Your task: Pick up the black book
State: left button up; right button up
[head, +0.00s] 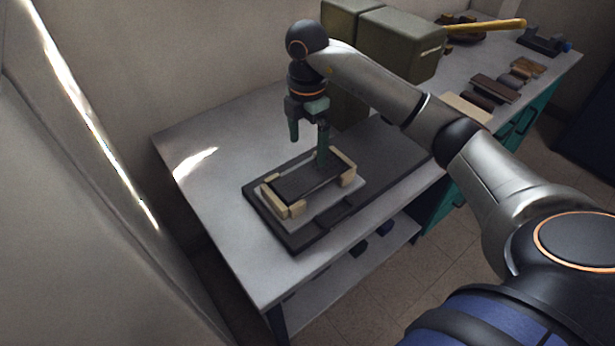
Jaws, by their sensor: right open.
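The black book (305,182) lies flat on a pale board (349,191) near the front left of the table. Pale wooden blocks (283,207) sit around it at both ends. My right gripper (309,143) points down above the book with its fingers apart. One finger comes down close to the book's far edge; whether it touches cannot be told. The other finger is higher in the picture to the left, and nothing shows between them. My left gripper is not in view.
The pale board rests on a dark mat (262,206) on the grey table (215,228). Olive boxes (402,45) stand behind my right arm. A yellow-handled tool (487,27) and several dark and wooden pieces lie at the right. The table's left end is clear.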

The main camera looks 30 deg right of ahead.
aim_at(310, 175)
notch_tip(310, 175, down, 3)
jog(key=shift+f, duration=0.15)
jog(key=shift+s+d+f+p, duration=0.1)
jog(key=shift+d+f+p, duration=0.1)
jog(key=shift+f, duration=1.15)
jog(key=shift+d+f+p, duration=0.1)
jog(key=shift+f+p, duration=0.1)
jog(key=shift+f, duration=1.15)
jog(key=shift+c, duration=0.4)
jog(key=c, duration=1.2)
